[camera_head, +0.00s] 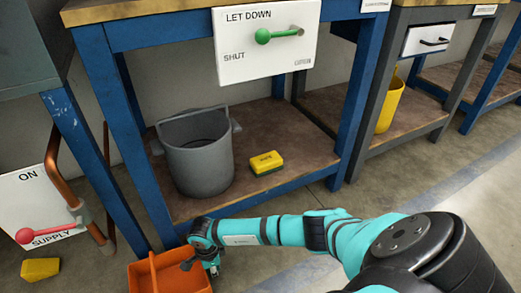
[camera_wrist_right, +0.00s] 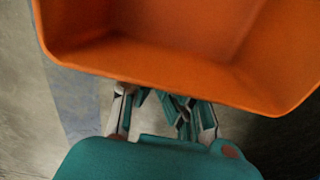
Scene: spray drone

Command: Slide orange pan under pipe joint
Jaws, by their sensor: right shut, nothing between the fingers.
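The orange pan (camera_head: 145,278) stands on the floor at the bottom of the head view, cut off by the frame edge. It fills the top of the right wrist view (camera_wrist_right: 160,62). My right gripper (camera_head: 212,267) is shut and empty at the pan's right side. In the wrist view its fingers (camera_wrist_right: 165,112) meet the pan's near wall, which hides their tips; I cannot tell whether they touch it. The copper pipe (camera_head: 58,180) with its grey joint (camera_head: 82,214) is at the left, left of and above the pan in the picture. My left gripper is not in view.
A blue bench (camera_head: 345,120) has a grey bucket (camera_head: 200,165) and a yellow sponge (camera_head: 266,163) on its lower shelf. A supply board (camera_head: 30,190) with a red lever (camera_head: 45,234) stands behind the pipe. A yellow block (camera_head: 40,269) lies on the floor left of the pan.

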